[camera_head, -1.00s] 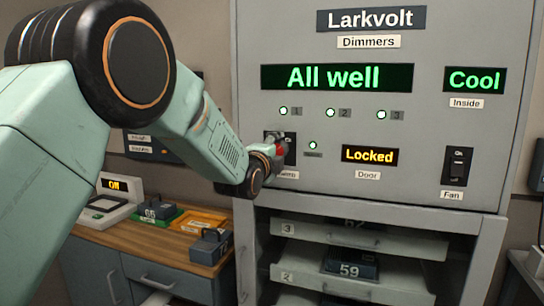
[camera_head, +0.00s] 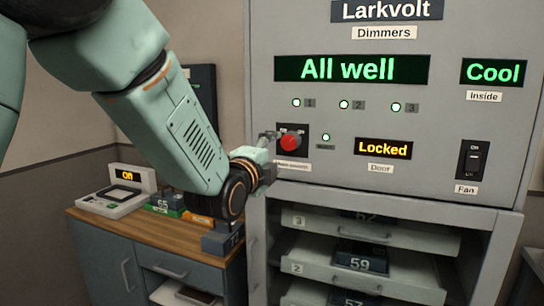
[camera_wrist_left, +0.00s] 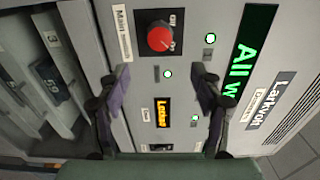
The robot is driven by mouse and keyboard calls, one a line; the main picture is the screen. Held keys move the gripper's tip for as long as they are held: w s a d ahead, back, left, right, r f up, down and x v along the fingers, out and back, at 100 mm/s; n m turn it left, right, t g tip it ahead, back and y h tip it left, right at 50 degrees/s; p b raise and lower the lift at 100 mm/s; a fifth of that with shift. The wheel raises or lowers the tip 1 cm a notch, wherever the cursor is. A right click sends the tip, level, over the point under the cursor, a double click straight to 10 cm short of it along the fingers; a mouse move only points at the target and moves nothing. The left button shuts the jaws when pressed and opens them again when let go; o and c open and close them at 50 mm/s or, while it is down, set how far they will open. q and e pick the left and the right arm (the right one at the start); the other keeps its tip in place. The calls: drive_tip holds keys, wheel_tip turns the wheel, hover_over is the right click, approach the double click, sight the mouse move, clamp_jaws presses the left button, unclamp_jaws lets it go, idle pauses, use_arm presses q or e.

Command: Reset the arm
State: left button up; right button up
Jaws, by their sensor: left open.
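My left arm comes in from the left in the head view. Its gripper (camera_head: 268,155) is beside the red knob (camera_head: 291,142) on the grey Larkvolt dimmer cabinet (camera_head: 400,200). In the left wrist view the two fingers (camera_wrist_left: 162,85) stand wide apart with nothing between them, and the red knob (camera_wrist_left: 160,38) lies beyond the fingertips, free of them. The display reads "All well" (camera_head: 350,68), another reads "Cool" (camera_head: 493,72), and the door display reads "Locked" (camera_head: 383,148). My right gripper is not in view.
Below the panel, numbered trays (camera_head: 375,234) hold dark modules, one marked 59 (camera_head: 360,256). At left, a wooden-topped cabinet (camera_head: 150,240) carries a device reading "ON" (camera_head: 127,175) and several small modules. A fan switch (camera_head: 473,160) is at right on the panel.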

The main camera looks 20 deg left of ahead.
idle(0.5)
use_arm(q)
drive_tip(key=s+f+n+g+b, duration=0.1)
drive_tip(key=s+f+n+g, duration=0.3)
drive_tip(key=f, duration=0.7)
drive_tip(key=s+f+n+g+b, duration=0.2)
drive_tip(key=s+f+n, duration=0.4)
drive_tip(key=f, duration=0.6)
drive_tip(key=s+f+n+g+b, duration=0.1)
drive_tip(key=s+f+n+g, duration=0.4)
drive_tip(key=f, duration=0.6)
drive_tip(key=s+f+n+g+b, duration=0.2)
drive_tip(key=s+f+g+b, duration=0.1)
drive_tip(key=s+f, duration=0.9)
drive_tip(key=s+a+f+n+g+b, duration=0.1)
drive_tip(key=s+f+n+g+b, duration=0.1)
drive_tip(key=s+f, duration=1.1)
drive_tip(key=s+g+b, duration=0.1)
drive_tip(key=s+g, duration=0.1)
drive_tip(key=s, duration=0.3)
drive_tip(key=shift+s+f+y, duration=0.15)
drive_tip(key=shift+s+y, duration=0.15)
